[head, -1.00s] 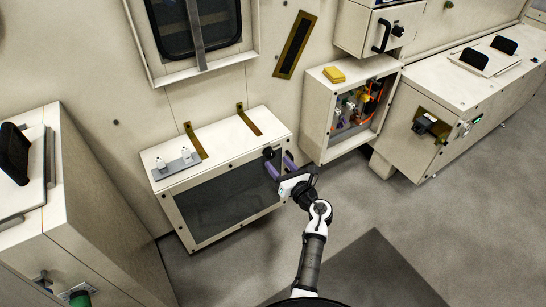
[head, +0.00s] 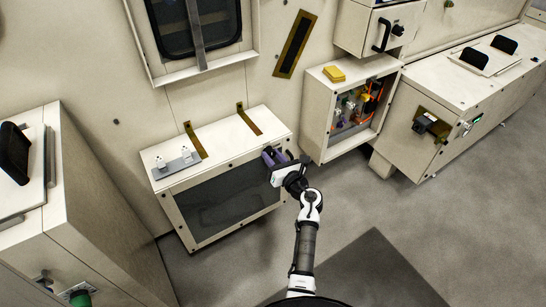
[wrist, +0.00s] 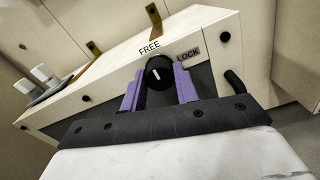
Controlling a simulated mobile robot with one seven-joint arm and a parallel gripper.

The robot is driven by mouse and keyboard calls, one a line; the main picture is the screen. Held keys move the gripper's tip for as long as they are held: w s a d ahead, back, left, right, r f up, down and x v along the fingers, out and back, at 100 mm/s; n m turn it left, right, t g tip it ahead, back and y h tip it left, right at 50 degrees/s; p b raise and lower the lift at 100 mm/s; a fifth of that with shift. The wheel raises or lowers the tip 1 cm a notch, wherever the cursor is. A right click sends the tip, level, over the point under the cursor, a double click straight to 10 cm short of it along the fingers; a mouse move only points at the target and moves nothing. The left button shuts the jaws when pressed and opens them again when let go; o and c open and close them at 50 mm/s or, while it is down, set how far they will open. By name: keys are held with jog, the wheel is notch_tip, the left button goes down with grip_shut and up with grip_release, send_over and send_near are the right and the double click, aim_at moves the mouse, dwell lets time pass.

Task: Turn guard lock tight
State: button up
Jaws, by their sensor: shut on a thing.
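The guard lock is a round black knob (wrist: 159,73) with a short white mark, on the front upper edge of a low cream cabinet (wrist: 110,75). In the wrist view a FREE label (wrist: 150,47) is above it and a LOCK label (wrist: 187,56) is to its upper right. The white mark points roughly up, nearer FREE than LOCK. My gripper (wrist: 160,88) has its purple fingers on either side of the knob and is shut on it. In the head view my gripper (head: 274,155) is at the cabinet's upper right front corner, and the knob is mostly hidden.
The cabinet has a dark front panel (head: 225,200) and a strip with white fittings (head: 178,163) on top. A black handle (wrist: 234,80) is right of the knob. An open box with wiring (head: 362,105) stands to the right. The floor in front is clear.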

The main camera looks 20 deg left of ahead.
jog(key=shift+r+m+p, duration=0.1)
jog(key=shift+m+p, duration=0.2)
jog(key=shift+p, duration=0.15)
jog(key=m+p, duration=0.2)
jog(key=p, duration=0.1)
jog(key=shift+r+m, duration=0.15)
jog(key=shift+m, duration=0.15)
jog(key=m+p, duration=0.4)
jog(key=m, duration=0.1)
jog(key=shift+m+p, duration=0.3)
jog(key=m+p, duration=0.3)
jog(key=m, duration=0.2)
jog(key=shift+p, duration=0.4)
jog(key=shift+f+m+p, duration=0.2)
jog(key=shift+m+p, duration=0.8)
jog(key=shift+m, duration=1)
jog(key=o, duration=1)
